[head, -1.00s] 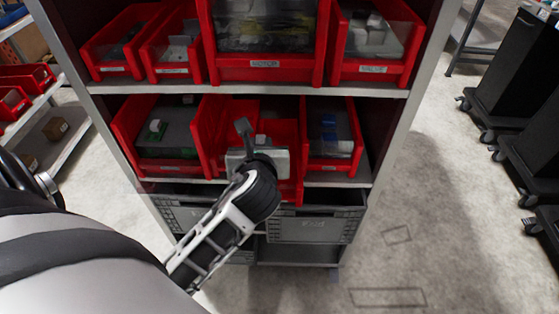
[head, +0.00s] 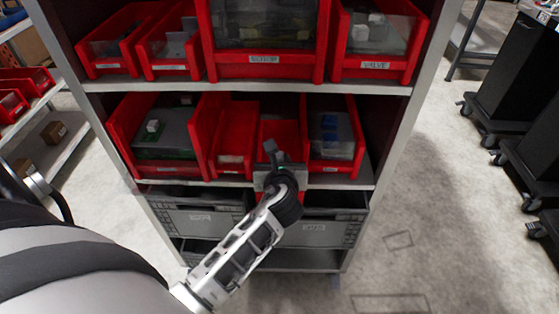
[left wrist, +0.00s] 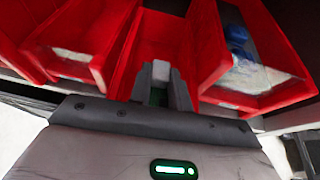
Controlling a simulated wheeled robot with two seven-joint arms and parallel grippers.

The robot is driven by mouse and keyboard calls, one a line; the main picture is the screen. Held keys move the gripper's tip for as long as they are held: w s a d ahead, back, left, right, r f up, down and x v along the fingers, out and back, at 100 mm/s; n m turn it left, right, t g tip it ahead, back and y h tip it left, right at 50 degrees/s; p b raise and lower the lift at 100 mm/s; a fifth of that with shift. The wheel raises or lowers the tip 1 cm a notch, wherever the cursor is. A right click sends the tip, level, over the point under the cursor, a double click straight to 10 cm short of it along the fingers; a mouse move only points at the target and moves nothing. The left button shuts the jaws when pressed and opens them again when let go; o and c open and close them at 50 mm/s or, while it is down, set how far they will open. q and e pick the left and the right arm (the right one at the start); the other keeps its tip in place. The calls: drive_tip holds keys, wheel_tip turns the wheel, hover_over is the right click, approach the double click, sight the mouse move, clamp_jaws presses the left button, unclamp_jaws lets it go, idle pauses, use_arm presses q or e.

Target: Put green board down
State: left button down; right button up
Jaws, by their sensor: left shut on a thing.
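My left gripper (head: 271,158) is in front of the lower bin row, at a red bin (head: 280,131) right of the middle. The fingers point toward the inside of the red bin (left wrist: 163,38). I cannot tell whether the board touches the bin. My right gripper is not in view.
A red bin with green and white parts (head: 163,135) stands at lower left, and one with blue parts (head: 330,133) at right. Grey crates (head: 205,218) sit below.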

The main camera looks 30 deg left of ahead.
use_arm(q)
drive_tip(key=shift+f, duration=0.55)
drive_tip(key=c, duration=1.3)
unclamp_jaws()
drive_tip(key=shift+r, duration=0.1)
